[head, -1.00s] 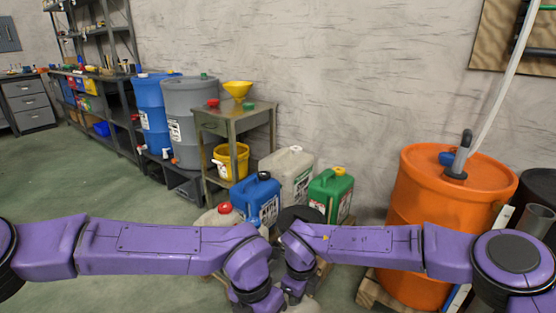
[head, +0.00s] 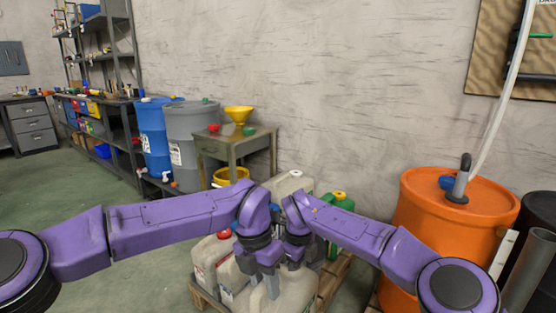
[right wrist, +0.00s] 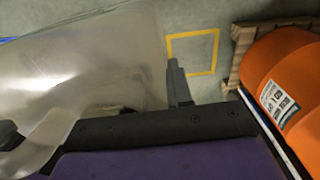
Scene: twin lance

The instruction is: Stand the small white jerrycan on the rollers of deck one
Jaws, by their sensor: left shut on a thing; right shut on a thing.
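A pale, translucent white jerrycan (head: 292,292) is in the lower middle of the head view, below my two wrists. My left gripper (head: 271,286) points down and is shut at its top. My right gripper is close beside it, its fingers mostly hidden in the head view. In the right wrist view, the pale body of the jerrycan (right wrist: 90,65) fills the left, with a dark finger (right wrist: 178,85) beside it, and this gripper is shut on it. I cannot tell whether the can is clear of the pallet. Deck one's rollers are not visible.
Other whitish cans, one red-capped (head: 211,256), stand on a wooden pallet (head: 207,304). A green jerrycan (head: 344,228) is behind my right arm. An orange drum (head: 450,212) stands right. A metal side table (head: 235,147) is behind. Floor at left is open.

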